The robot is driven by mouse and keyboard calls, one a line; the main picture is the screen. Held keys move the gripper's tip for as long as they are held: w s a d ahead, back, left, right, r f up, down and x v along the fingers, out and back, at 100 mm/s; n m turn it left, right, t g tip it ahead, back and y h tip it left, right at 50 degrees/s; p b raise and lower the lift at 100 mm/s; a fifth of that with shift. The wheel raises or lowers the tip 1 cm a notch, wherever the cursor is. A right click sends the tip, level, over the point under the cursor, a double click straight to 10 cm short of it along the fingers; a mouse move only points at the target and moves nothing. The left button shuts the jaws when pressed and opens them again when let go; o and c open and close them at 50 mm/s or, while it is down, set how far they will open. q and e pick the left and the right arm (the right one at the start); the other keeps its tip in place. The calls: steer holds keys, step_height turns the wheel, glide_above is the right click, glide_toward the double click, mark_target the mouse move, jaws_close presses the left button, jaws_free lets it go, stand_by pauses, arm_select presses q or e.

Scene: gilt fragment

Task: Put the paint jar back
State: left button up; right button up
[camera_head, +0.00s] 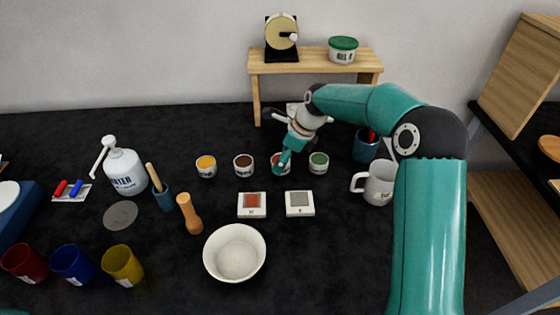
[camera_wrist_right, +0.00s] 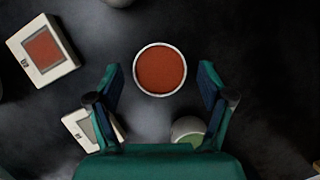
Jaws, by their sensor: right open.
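The paint jar with red-brown paint (camera_head: 276,157) stands upright in the row of jars on the black table, partly hidden by my right gripper (camera_head: 284,160). In the right wrist view, this jar (camera_wrist_right: 160,70) lies between the two spread fingers of my right gripper (camera_wrist_right: 160,80), with dark gaps on both sides. The gripper is open and holds nothing. Beside it stand the yellow jar (camera_head: 206,165), the brown jar (camera_head: 243,164) and the green jar (camera_head: 318,161). My left gripper is not in view.
A red swatch tile (camera_head: 252,203) and a grey swatch tile (camera_head: 299,203) lie in front of the jars. A white bowl (camera_head: 235,254), a mug (camera_head: 378,184) and a pestle (camera_head: 189,214) stand nearby. A wooden shelf (camera_head: 300,67) with a green-lidded tub (camera_head: 342,50) stands behind.

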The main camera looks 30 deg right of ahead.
steer(key=v, duration=1)
steer(key=shift+r, duration=0.15)
steer(key=shift+s, duration=0.15)
